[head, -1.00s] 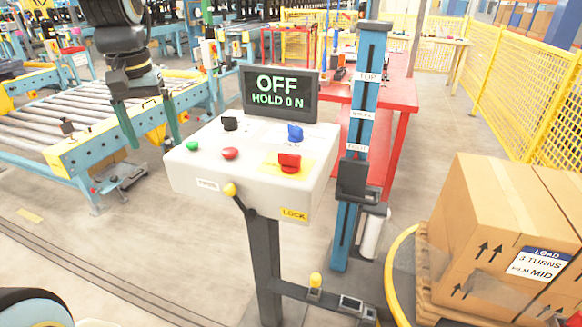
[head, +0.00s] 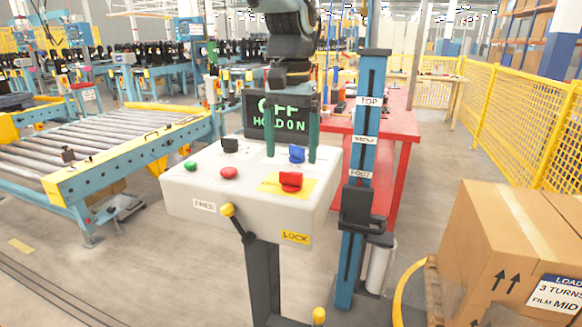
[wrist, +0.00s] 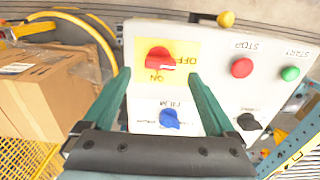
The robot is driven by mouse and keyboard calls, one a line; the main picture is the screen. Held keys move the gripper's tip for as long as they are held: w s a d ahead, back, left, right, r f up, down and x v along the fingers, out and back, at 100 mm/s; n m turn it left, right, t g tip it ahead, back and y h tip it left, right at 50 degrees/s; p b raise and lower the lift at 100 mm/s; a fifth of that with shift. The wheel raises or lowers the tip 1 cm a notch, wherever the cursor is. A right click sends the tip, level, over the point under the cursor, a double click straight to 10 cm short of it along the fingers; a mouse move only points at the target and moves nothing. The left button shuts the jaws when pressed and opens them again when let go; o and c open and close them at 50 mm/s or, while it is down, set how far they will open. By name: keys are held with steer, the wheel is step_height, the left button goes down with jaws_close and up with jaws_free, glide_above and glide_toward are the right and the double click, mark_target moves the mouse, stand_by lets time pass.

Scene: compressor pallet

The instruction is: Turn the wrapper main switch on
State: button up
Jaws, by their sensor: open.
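The wrapper console (head: 200,188) is a white box on a dark post, with a screen (head: 258,102) that reads OFF and HOLD ON. The red main switch (head: 290,181) sits on a yellow plate at the panel's right front. In the wrist view the red switch (wrist: 160,58) lies between the fingertips, its plate marked ON and OFF. My gripper (head: 291,160) has green fingers, is open and empty, and hangs over the rear of the panel near the blue knob (head: 297,153). The blue knob also shows between the fingers in the wrist view (wrist: 169,118).
The panel also holds a green button (head: 190,166), a red button (head: 229,173) and a black knob (head: 230,145). A yellow-tipped lever (head: 228,211) is on its front. A blue mast (head: 366,150) stands close at the right, with a wrapped box (head: 500,245) beyond.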

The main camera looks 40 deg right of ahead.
mark_target(291, 172)
steer(key=shift+f, duration=2.35)
steer(key=c, duration=1.4)
steer(key=shift+o, duration=0.2)
